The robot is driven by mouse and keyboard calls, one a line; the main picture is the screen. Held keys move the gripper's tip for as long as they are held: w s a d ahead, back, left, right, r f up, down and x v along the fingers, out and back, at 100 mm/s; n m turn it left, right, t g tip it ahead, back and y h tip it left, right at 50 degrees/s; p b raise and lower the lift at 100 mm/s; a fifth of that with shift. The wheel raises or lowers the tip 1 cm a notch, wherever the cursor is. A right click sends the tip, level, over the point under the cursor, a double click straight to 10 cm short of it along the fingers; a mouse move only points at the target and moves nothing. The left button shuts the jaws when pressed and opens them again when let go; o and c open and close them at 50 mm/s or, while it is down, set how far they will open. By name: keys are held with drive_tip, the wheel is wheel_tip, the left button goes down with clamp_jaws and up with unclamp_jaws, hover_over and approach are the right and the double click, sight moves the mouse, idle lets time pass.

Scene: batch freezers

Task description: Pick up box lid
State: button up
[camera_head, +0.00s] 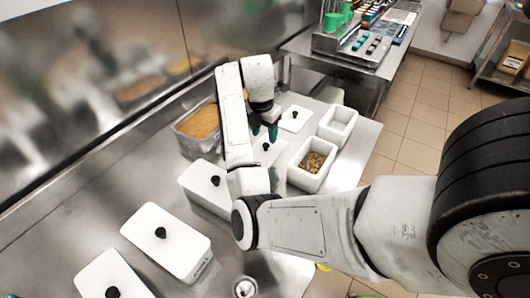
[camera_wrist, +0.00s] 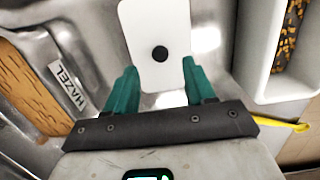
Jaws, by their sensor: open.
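A flat white box lid (camera_head: 274,157) with a black knob lies on the steel counter beneath my gripper (camera_head: 264,131). In the wrist view this lid (camera_wrist: 152,28) appears just beyond the fingertips, its knob lined up between them. My gripper (camera_wrist: 158,72) has two green fingers, spread apart and empty. I cannot tell how high they are above the lid. A second white lid (camera_head: 302,122) with a knob lies just behind. An open white box (camera_head: 294,174) with brown pieces inside stands to the right of the near lid; its wall shows in the wrist view (camera_wrist: 252,62).
Another open white box (camera_head: 326,126) stands behind the filled one. A metal pan (camera_head: 186,147) of tan contents, labelled HAZEL (camera_wrist: 66,86), is on the left. Several lidded white boxes, including one nearby (camera_head: 196,181), line the front left counter.

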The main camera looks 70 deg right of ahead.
sight(266, 144)
drive_tip(key=shift+s+d+f, duration=0.1)
drive_tip(key=shift+d+f, duration=0.1)
drive_tip(key=shift+f, duration=1)
drive_tip(key=shift+d+f, duration=0.15)
drive_tip(key=shift+f, duration=1)
drive_tip(key=shift+c, duration=0.4)
clamp_jaws()
